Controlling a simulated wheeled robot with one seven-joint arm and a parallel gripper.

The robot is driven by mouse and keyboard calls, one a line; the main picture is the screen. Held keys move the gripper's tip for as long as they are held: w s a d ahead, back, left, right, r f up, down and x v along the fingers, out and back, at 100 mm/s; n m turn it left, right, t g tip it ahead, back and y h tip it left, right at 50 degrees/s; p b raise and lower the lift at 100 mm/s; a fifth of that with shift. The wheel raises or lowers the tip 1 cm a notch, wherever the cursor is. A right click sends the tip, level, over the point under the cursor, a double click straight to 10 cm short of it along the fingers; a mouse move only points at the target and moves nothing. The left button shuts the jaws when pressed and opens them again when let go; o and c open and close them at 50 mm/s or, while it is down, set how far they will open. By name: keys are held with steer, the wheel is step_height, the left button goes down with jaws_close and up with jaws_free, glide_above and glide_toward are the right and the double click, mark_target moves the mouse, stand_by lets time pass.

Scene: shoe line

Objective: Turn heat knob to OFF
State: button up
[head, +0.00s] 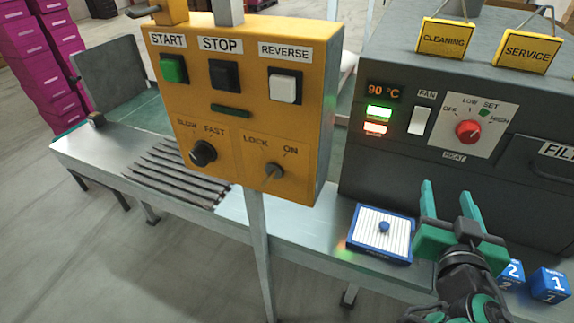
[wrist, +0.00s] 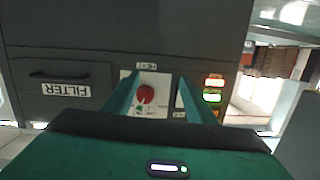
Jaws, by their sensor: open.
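The red heat knob (head: 468,131) sits on a white plate marked OFF, LOW, SET and HIGH, on the dark grey machine. A green mark shows near SET. Which mark the knob points at is too small to tell. My gripper (head: 449,190) has green fingers, spread apart and empty, below and in front of the knob in the head view. In the wrist view, upside down, the knob (wrist: 146,94) shows between the two fingers (wrist: 150,90), apart from them as far as I can see.
A white FAN switch (head: 419,121) and a 90 °C display (head: 382,91) are left of the knob. A yellow control box (head: 230,150) stands further left. A blue-framed filter (head: 381,233) and blue numbered cubes (head: 549,284) lie on the bench near my gripper.

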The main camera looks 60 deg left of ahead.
steer(key=s+a+n+y, duration=0.2)
steer(key=s+a, duration=0.1)
steer(key=s, duration=0.2)
steer(key=m+t+h, duration=0.2)
glide_toward(469, 138)
steer(key=shift+y, duration=0.3)
steer(key=x, duration=0.9)
steer(key=shift+w+d+f, duration=0.1)
steer(key=shift+d+f, duration=0.05)
steer(key=shift+d, duration=0.05)
